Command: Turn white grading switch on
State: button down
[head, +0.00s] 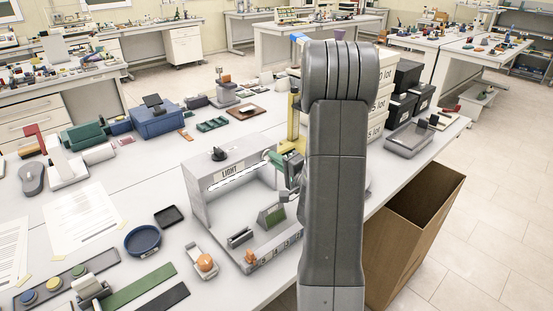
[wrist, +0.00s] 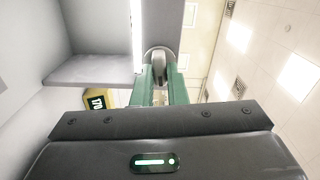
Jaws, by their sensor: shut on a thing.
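The white light booth (head: 196,194), labelled LIGHT, stands on the bench with a bright white strip (head: 236,174) glowing under its top front edge. A dark knob (head: 219,154) sits on its top. My gripper (wrist: 160,80) has green fingers and is shut on a small rounded grey switch knob (wrist: 158,60) on the booth's panel. In the head view, my gripper (head: 272,158) is at the booth's upper right, partly hidden by my arm. The bright strip (wrist: 137,30) also shows in the wrist view. The knob's exact setting cannot be read.
A green block (head: 271,215) and a small grey holder (head: 240,237) are in the booth. Labelled boxes (head: 378,104) stand behind my arm. A blue round dish (head: 142,241) lies to the left. An open brown bin (head: 415,215) stands beside the bench at right.

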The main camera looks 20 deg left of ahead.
jog(key=shift+m, duration=0.6)
jog(key=c, duration=1.4)
grip_release()
jog(key=shift+c, duration=0.2)
jog(key=b+v, duration=0.2)
jog(key=v, duration=1.1)
jog(key=shift+s+d+b, duration=0.25)
jog(key=shift+d+b, duration=0.05)
jog(key=shift+a, duration=0.1)
jog(key=p+x, duration=0.3)
jog(key=x, duration=1)
jog(key=shift+w+a, duration=0.25)
